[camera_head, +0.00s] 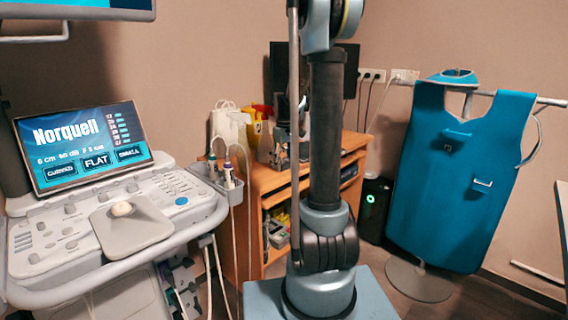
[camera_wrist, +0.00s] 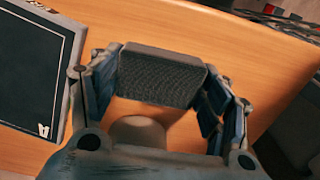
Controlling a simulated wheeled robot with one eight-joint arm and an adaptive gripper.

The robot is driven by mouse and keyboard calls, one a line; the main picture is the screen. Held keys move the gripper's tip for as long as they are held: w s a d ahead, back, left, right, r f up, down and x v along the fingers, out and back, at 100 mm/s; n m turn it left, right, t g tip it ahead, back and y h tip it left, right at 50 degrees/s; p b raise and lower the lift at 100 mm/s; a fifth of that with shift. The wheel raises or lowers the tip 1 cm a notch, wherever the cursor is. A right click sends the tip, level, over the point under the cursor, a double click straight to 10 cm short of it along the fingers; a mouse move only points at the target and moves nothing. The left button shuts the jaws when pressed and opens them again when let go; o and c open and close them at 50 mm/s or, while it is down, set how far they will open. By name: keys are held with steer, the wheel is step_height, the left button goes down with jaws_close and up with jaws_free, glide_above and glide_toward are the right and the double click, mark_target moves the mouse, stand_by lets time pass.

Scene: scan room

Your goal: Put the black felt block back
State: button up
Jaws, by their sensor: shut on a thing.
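In the wrist view, the black felt block (camera_wrist: 162,78) is a dark, rough-faced slab with rounded edges. My gripper (camera_wrist: 160,88) is shut on it, with blue-grey finger pads at its left and right ends. The block is above or at the wooden desk top (camera_wrist: 250,55); I cannot tell whether it touches the wood. In the head view, the wooden desk (camera_head: 250,190) stands behind my arm. My arm hides much of the desk top there, and I cannot make out the block in that view.
A dark flat panel with a pale border (camera_wrist: 32,65) lies left of my gripper. Yellow and white containers (camera_head: 255,118) stand on the desk. The ultrasound console (camera_head: 85,215) is at left. A blue apron (camera_head: 450,170) hangs on a stand at right.

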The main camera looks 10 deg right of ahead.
mark_target(284, 160)
steer(key=o, duration=0.9)
steer(key=shift+o, duration=0.2)
step_height(284, 160, up, 11)
steer(key=s+m, duration=0.2)
steer(key=s, duration=0.8)
steer(key=s+f+m, duration=0.1)
steer(key=s+f, duration=0.4)
steer(key=s, duration=0.3)
steer(key=s+f+m+t, duration=0.1)
steer(key=s+f+m, duration=0.1)
steer(key=s+f, duration=0.3)
steer(key=s+f+m+t, duration=0.1)
steer(key=s+f, duration=0.4)
steer(key=s, duration=0.6)
steer(key=shift+s+m, duration=0.3)
steer(key=shift+m, duration=0.2)
steer(key=shift+d, duration=0.1)
